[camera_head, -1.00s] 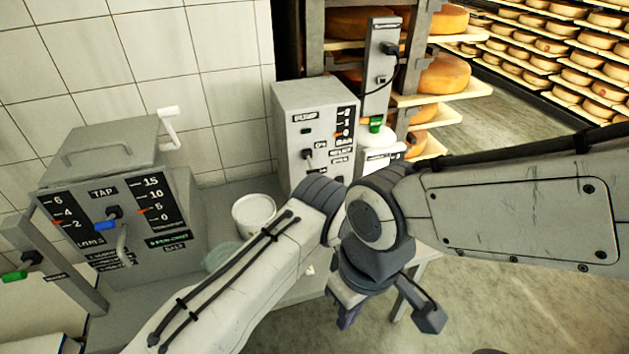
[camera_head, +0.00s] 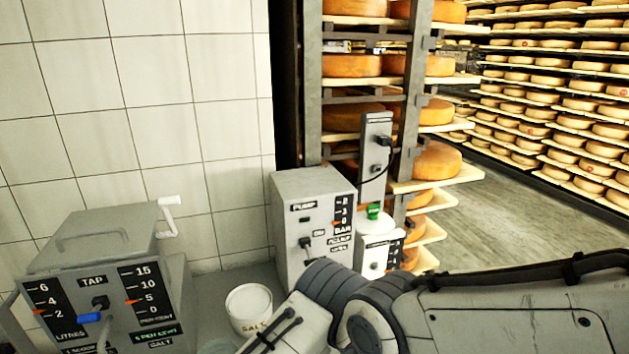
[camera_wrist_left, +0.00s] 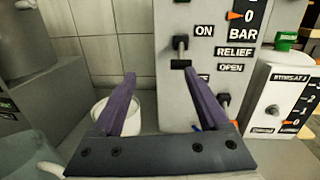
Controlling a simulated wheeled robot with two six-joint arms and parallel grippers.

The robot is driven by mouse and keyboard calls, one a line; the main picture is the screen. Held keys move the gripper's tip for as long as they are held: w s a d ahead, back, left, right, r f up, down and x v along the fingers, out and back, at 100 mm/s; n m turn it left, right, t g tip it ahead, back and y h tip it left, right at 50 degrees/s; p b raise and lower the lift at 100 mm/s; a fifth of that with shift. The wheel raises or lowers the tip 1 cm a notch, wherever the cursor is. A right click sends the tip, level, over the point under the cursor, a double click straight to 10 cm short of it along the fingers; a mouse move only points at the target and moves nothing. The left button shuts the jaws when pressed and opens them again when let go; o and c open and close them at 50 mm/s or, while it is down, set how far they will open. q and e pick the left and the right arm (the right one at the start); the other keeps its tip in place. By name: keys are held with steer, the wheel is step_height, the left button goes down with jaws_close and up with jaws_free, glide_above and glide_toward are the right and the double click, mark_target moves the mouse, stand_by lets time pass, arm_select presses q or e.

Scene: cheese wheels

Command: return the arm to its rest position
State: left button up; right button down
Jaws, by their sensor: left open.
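My left gripper (camera_wrist_left: 165,84) shows in the left wrist view with its two purple fingers spread and nothing between them. It is in front of the grey pump box (camera_wrist_left: 172,100), with the white salt tub (camera_wrist_left: 102,120) partly behind its left finger. In the head view my arm links (camera_head: 365,315) cross the bottom middle and right, and no gripper shows there. My right gripper is in neither view.
The pump box (camera_head: 308,270) and salt tub (camera_head: 250,306) stand on the grey counter. The tap machine (camera_head: 90,285) is at left. A small white device (camera_head: 375,252) and a cheese rack (camera_head: 415,110) stand right of the pump box. Open floor (camera_head: 510,215) lies beyond.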

arm_select(q)
steer(key=s+a+r+n+g+y, duration=0.1)
steer(key=s+a+r+n+g, duration=0.45)
steer(key=s, duration=0.25)
steer(key=s+a+r+n+g+y, duration=0.2)
steer(key=s+a+r+n+g, duration=0.25)
steer(key=s+n+g, duration=0.2)
steer(key=s+d+r+n+g+h, duration=0.1)
steer(key=s+n+h, duration=0.4)
steer(key=s, duration=0.7)
steer(key=s+d+r+n+g+h, duration=0.1)
steer(key=s+d+n+g+h, duration=0.2)
steer(key=s, duration=0.9)
steer(key=d+n+h, duration=0.1)
steer(key=n+h, duration=0.2)
steer(key=shift+s+r+g+h, duration=0.15)
steer(key=shift+r+g+h, duration=0.25)
